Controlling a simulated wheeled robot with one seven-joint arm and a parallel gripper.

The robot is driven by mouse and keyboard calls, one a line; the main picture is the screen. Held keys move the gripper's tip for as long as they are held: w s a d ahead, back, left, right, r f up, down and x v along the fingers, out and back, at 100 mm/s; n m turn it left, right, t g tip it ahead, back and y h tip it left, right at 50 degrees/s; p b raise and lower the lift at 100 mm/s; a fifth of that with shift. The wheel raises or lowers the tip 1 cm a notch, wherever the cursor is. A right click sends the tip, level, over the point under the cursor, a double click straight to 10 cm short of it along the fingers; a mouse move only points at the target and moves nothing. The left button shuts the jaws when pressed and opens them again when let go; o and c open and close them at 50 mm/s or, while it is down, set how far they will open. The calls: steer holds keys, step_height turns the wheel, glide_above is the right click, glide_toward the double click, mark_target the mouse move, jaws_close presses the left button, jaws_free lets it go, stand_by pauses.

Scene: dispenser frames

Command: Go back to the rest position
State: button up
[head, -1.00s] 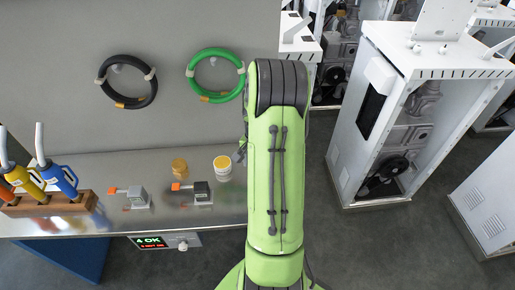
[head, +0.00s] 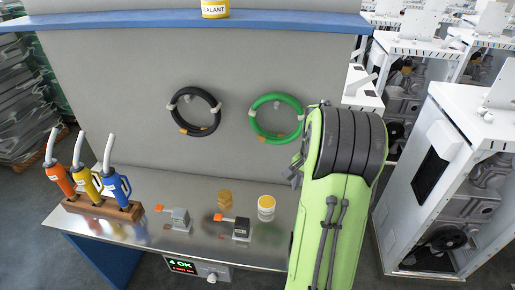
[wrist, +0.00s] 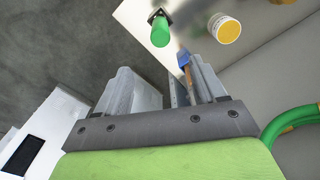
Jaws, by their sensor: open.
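My gripper (wrist: 168,92) shows in the wrist view with its two grey fingers spread apart. Nothing is seen clamped between them. A small blue and brown piece (wrist: 184,60) shows by the right finger; I cannot tell what it is or whether it touches. In the head view my green arm rises at the right of the bench and hides most of the gripper.
The steel bench (head: 140,215) holds nozzles in a wooden rack (head: 105,206), two small grey devices and a white tub (head: 266,208). Black (head: 195,112) and green (head: 277,118) hoses hang behind. A blue shelf (head: 120,22) runs above. White cabinets (head: 440,150) stand right. A green cylinder (wrist: 160,31) shows in the wrist view.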

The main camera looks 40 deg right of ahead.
steer(key=w+a+r+n+t+h, duration=0.1)
steer(key=a+r+n, duration=0.2)
steer(key=a+r, duration=0.35)
steer(key=w+a+r+n+t, duration=0.1)
steer(key=a+r+n, duration=0.25)
steer(key=a, duration=0.55)
steer(key=s+a+n+t, duration=0.1)
steer(key=s+a+n, duration=0.3)
steer(key=a, duration=0.3)
steer(key=s+a+r+n+t+y, duration=0.1)
steer(key=s+a+n+t, duration=0.1)
steer(key=s+a+n, duration=0.3)
steer(key=s+a, duration=0.1)
steer(key=a, duration=0.2)
steer(key=shift+s+r+t, duration=0.3)
steer(key=shift+s, duration=0.05)
steer(key=shift+n, duration=0.25)
